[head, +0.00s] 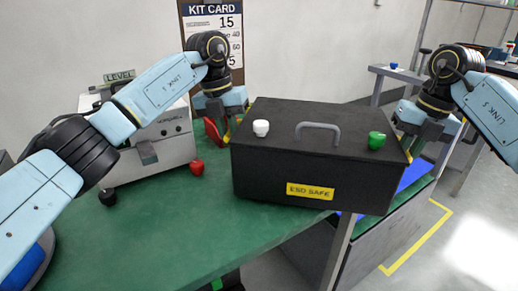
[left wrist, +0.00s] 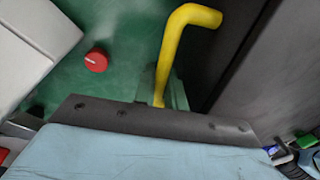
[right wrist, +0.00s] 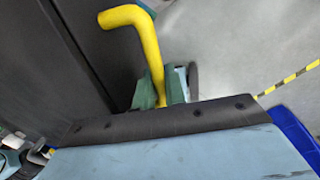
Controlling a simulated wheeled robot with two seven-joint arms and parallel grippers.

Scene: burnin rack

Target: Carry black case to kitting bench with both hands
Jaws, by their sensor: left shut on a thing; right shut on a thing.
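The black case (head: 270,165) with a yellow "ESD SAFE" label and a grey lid handle is in the middle of the head view, over the right end of a green-topped bench (head: 180,235). I cannot tell whether it touches the top. My left gripper (head: 228,130) is at its left end, shut on a yellow side handle (left wrist: 172,55). My right gripper (head: 412,152) is at its right end, shut on the other yellow handle (right wrist: 150,50). The fingertips are partly hidden. A white knob-like piece (head: 261,128) and a green one (head: 376,140) are on the lid.
A red knob-like piece (head: 196,168) and a black one (head: 108,197) are on the bench. A kit card (head: 215,30) is behind. Open floor with yellow tape (head: 420,240) lies to the right.

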